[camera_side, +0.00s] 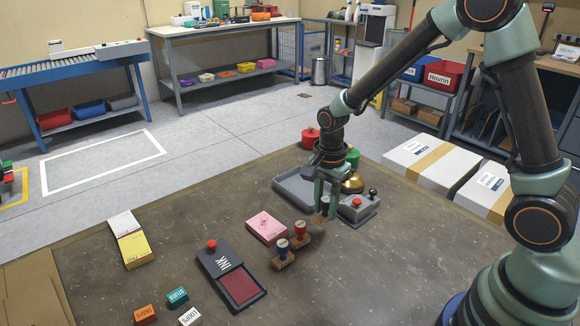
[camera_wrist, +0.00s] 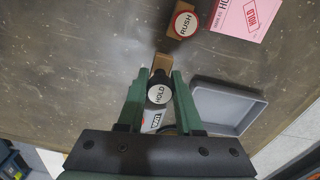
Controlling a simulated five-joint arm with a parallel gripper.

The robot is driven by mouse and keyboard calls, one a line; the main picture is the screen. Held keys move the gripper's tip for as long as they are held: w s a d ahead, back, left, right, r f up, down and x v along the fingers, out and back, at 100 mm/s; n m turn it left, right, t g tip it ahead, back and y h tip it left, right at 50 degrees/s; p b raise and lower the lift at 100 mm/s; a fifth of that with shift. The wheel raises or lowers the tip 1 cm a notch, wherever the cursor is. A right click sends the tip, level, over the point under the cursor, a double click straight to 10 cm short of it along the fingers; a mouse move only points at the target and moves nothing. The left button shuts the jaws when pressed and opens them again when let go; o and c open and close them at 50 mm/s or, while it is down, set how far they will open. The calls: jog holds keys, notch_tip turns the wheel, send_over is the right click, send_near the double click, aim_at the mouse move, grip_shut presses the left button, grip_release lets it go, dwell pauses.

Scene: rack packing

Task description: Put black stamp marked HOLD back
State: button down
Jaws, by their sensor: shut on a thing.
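My gripper (camera_side: 326,205) is shut on the black stamp, marked HOLD on its round white top (camera_wrist: 159,94). Its black handle lies between the green fingers. Its wooden base (camera_wrist: 162,64) shows past the fingers; in the side view the stamp (camera_side: 321,217) is largely hidden by them. I cannot tell whether its base touches the table. The red stamp (camera_side: 301,233), marked RUSH in the wrist view (camera_wrist: 185,21), stands close by. A blue-topped stamp (camera_side: 283,252) stands beside the red one, toward the front left.
A grey tray (camera_side: 283,193) lies behind my gripper. A grey device (camera_side: 358,208) and brass bell (camera_side: 352,184) stand to its right. A pink HOLD pad (camera_side: 266,226) and open ink pad (camera_side: 232,276) lie left. Yellow notes (camera_side: 134,250) lie further left.

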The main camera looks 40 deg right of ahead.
aim_at(325, 211)
jog(key=shift+f, duration=2.05)
jog(key=shift+f, duration=0.15)
jog(key=c, duration=0.6)
grip_release()
notch_tip(325, 211, up, 12)
jog(key=shift+r, duration=0.25)
jog(key=shift+s+d+r+n+t, duration=0.3)
jog(key=shift+s+r+n+t, duration=0.65)
jog(key=shift+s+r+n, duration=1.25)
jog(key=shift+s+d+r+n+t, duration=0.3)
jog(key=shift+s+r+n+t, duration=0.85)
jog(key=shift+n, duration=2)
jog(key=shift+s+d+r+n+t, duration=0.3)
jog(key=shift+s+r+n+t, duration=0.4)
jog(key=shift+s+r+n, duration=1.6)
